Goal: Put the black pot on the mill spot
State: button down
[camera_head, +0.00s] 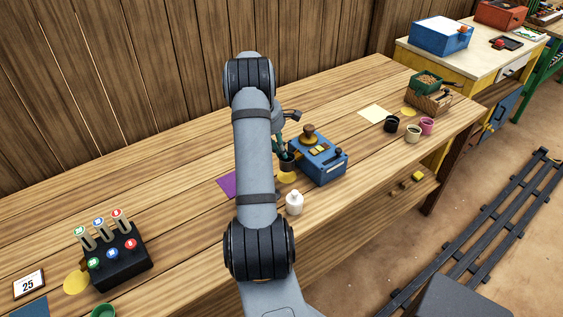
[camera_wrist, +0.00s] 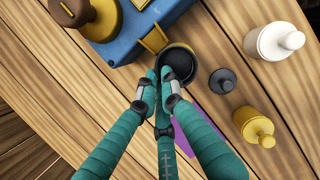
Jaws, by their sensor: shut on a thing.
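The black pot (camera_wrist: 184,60) is between the fingers of my gripper (camera_wrist: 164,84), which is shut on it. In the head view, the pot (camera_head: 287,164) is just left of the blue mill (camera_head: 322,161), which has a brass knob on top. A yellow round spot (camera_head: 287,178) lies on the table just in front of the pot, beside the mill. I cannot tell whether the pot touches the table. The blue mill (camera_wrist: 110,42) also shows close by in the wrist view. My arm hides part of the gripper in the head view.
A white bottle (camera_wrist: 270,42), a small dark knobbed piece (camera_wrist: 222,81) and a gold knobbed piece (camera_wrist: 253,123) stand nearby. A purple sheet (camera_head: 229,186) lies left. Another black pot (camera_head: 392,124), cream pot (camera_head: 413,134) and pink pot (camera_head: 427,126) stand right.

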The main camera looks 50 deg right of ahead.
jog(key=shift+f, duration=1.9)
jog(key=shift+f, duration=0.1)
jog(key=c, duration=1.9)
grip_release()
jog(key=v, duration=1.2)
jog(key=shift+a+p, duration=0.1)
jog(key=shift+p, duration=0.2)
